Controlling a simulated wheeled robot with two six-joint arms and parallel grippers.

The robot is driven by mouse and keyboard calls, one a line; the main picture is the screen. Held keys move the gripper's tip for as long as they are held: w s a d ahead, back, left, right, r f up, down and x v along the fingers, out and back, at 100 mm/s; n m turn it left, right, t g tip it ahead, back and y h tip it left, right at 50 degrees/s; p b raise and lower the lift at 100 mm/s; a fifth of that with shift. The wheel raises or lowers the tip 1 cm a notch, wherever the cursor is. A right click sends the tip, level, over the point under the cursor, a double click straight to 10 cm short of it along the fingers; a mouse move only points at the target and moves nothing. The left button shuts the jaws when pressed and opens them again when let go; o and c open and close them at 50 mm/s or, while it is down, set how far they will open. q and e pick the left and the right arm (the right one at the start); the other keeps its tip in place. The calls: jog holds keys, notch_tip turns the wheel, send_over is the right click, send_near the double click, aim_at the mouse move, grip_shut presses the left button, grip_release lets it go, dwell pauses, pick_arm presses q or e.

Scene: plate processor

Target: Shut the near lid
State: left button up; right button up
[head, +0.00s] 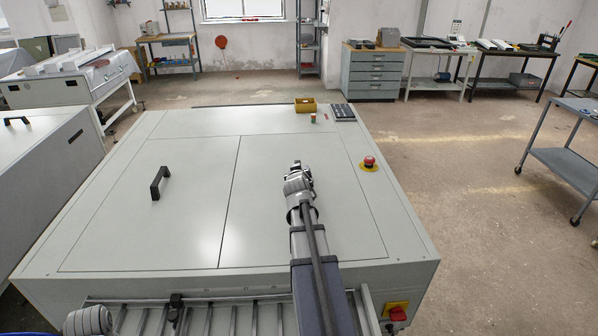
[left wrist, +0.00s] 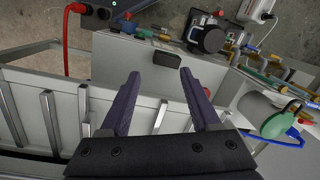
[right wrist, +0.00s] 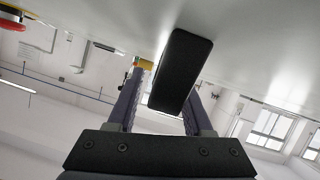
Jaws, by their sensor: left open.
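The grey machine has a flat top with two large lid panels, a left one (head: 150,200) and a right one (head: 290,225). Both look flush with the top; I cannot tell which is called near. A black handle (head: 160,183) stands on the left panel. My right gripper (head: 296,168) is over the right panel. In the right wrist view, my right gripper (right wrist: 163,95) is open, its fingers apart at a black handle (right wrist: 180,70). Contact is unclear. My left gripper (left wrist: 160,75) is open and empty in the left wrist view, low by metal bars and a dark handle (left wrist: 167,59).
A red button (head: 369,162) sits on the right of the top, with a yellow box (head: 305,105) and keypad (head: 342,112) at the back. Slatted rails (head: 210,318) run along the front. Pipes and a pump (left wrist: 206,35) show in the left wrist view.

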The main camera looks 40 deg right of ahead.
jog(key=shift+a+r, duration=0.1)
jog(key=shift+a, duration=0.05)
jog(key=p+v, duration=0.3)
jog(key=v, duration=0.4)
jog(key=shift+s+a+r, duration=0.15)
jog(key=shift+s+a, duration=0.05)
jog(key=shift+s, duration=0.1)
dwell(0.3)
